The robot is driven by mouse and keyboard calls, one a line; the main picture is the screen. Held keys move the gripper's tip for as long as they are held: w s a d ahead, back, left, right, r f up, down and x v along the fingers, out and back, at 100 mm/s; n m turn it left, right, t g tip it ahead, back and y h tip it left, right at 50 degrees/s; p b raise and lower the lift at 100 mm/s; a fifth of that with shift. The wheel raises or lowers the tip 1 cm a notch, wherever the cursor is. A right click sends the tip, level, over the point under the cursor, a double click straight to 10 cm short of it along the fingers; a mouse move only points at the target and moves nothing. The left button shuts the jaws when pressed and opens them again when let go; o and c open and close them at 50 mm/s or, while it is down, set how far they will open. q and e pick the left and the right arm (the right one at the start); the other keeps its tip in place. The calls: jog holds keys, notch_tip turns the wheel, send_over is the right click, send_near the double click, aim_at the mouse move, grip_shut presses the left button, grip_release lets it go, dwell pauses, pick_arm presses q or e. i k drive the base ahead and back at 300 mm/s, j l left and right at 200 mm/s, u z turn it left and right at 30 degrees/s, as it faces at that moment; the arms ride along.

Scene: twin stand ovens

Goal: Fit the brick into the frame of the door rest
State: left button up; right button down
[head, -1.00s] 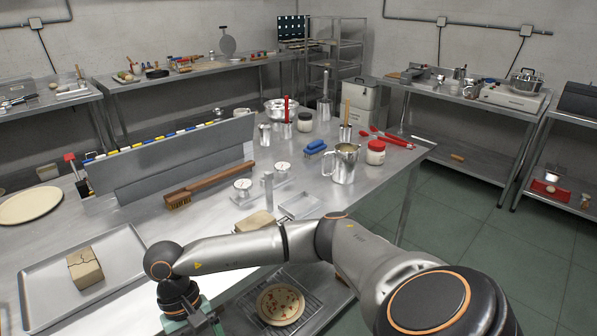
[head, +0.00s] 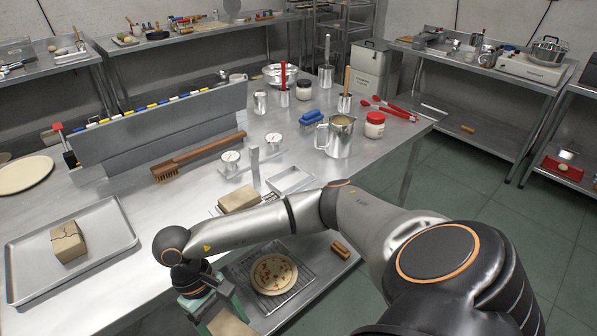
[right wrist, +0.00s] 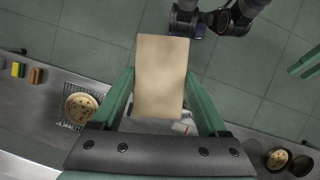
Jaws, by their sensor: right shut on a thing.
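A plain tan brick (right wrist: 160,75) is held between the green fingers of my right gripper (right wrist: 160,92). In the head view, the gripper (head: 212,300) is at the table's front edge, and the brick (head: 230,323) shows partly at the bottom of the picture. On the table, a metal piece with an upright post (head: 255,168) stands beside a shallow, empty rectangular metal frame (head: 291,179); I cannot tell for certain that this is the door rest. Another tan brick (head: 238,199) lies just in front of it, partly behind my arm. My left gripper is out of view.
A cracked tan brick (head: 68,242) lies on a metal tray (head: 110,262) at left. Two dials (head: 230,157), a long wooden brush (head: 197,157), a metal jug (head: 339,137) and a red-lidded jar (head: 374,124) stand behind. A pizza (head: 273,273) lies on a lower rack.

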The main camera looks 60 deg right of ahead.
aim_at(289, 181)
jog(key=k+l, duration=0.1)
jog(key=l, duration=0.35)
jog(key=k+l, duration=0.1)
jog(key=l, duration=0.4)
jog(key=k+l, duration=0.1)
jog(key=l, duration=0.35)
jog(key=k+l, duration=0.1)
jog(key=l, duration=0.35)
jog(key=k+l, duration=0.1)
jog(key=l, duration=0.4)
jog(key=u, duration=0.05)
